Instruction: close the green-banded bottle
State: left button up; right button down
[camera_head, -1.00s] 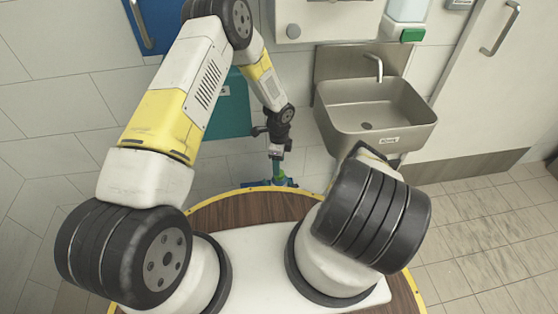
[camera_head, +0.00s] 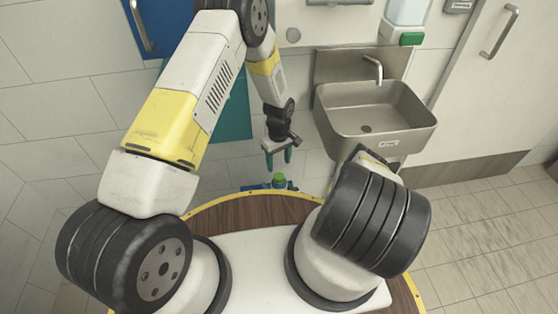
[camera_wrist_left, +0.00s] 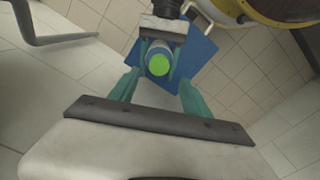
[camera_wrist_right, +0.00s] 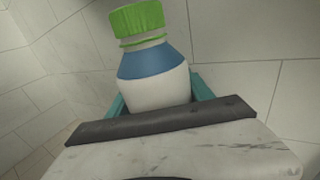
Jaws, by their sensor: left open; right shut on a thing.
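A white bottle (camera_wrist_right: 152,85) with a blue band stands between the fingers of my right gripper (camera_wrist_right: 160,92), which is shut on it. A ribbed green cap (camera_wrist_right: 137,18) sits on the bottle's neck, with a thin green ring just below it. The cap also shows from above in the left wrist view (camera_wrist_left: 159,65) and small in the head view (camera_head: 279,177). My left gripper (camera_head: 279,160) is open and empty, just above the cap in the head view. In the left wrist view its two teal fingers are spread on either side below the cap. The bottle's base is hidden.
A steel sink (camera_head: 375,115) is on the wall to the right. A teal panel or bin (camera_head: 233,110) is behind my left arm. A blue square surface (camera_wrist_left: 203,48) lies beyond the bottle in the left wrist view. Tiled floor is clear at the right.

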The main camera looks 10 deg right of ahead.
aim_at(279, 176)
pick_arm(q)
jog(key=n, duration=0.4)
jog(key=shift+r, duration=0.25)
jog(key=shift+f, duration=4.05)
grip_shut()
